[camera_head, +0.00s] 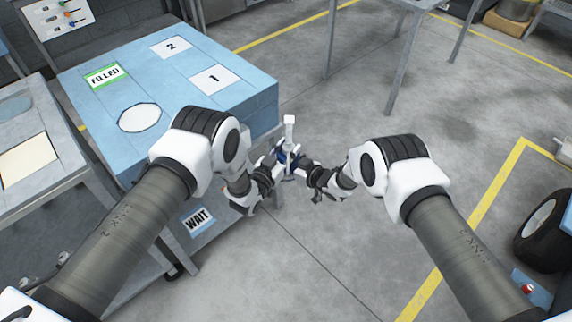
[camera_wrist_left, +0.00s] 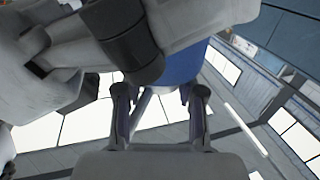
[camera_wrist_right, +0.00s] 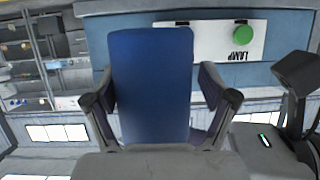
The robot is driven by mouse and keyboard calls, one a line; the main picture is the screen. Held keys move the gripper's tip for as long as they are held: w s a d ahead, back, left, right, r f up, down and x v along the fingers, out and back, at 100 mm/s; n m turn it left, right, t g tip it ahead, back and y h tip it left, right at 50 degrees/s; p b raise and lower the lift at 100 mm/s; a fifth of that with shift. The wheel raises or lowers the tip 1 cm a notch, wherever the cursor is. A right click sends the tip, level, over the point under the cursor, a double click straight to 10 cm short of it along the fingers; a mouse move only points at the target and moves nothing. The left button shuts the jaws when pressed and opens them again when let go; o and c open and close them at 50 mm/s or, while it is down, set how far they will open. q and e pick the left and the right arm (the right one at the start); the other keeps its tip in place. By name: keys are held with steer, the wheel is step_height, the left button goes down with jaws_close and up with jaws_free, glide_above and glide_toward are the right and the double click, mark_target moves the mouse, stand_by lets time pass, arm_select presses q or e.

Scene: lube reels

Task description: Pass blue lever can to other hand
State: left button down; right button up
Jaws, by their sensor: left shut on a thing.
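The blue lever can (camera_head: 281,156) is in the air between my two grippers in the head view, with a pale upright part above it. My left gripper (camera_head: 272,166) is shut on it from the left. In the left wrist view, the can's blue body (camera_wrist_left: 186,66) shows beyond the fingers, partly hidden by white and black arm parts. My right gripper (camera_head: 307,169) comes from the right. In the right wrist view, the can's blue body (camera_wrist_right: 150,80) stands between my right gripper's open fingers (camera_wrist_right: 158,95), with a small gap on the right side.
A blue-topped bench (camera_head: 190,95) stands at the left, with FILLED, 1 and 2 labels and a white circle. A WAIT label (camera_head: 199,219) is below it. A LAMP plate (camera_wrist_right: 215,42) with a green button shows in the right wrist view. Grey floor (camera_head: 330,260) is clear in front.

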arm_select(q)
steer(key=shift+d+r, duration=0.1)
arm_select(e)
steer(key=shift+s+a, duration=0.1)
steer(key=c, duration=0.9)
arm_select(q)
steer(key=c, duration=0.6)
jaws_free()
arm_select(e)
steer(key=shift+o, duration=0.2)
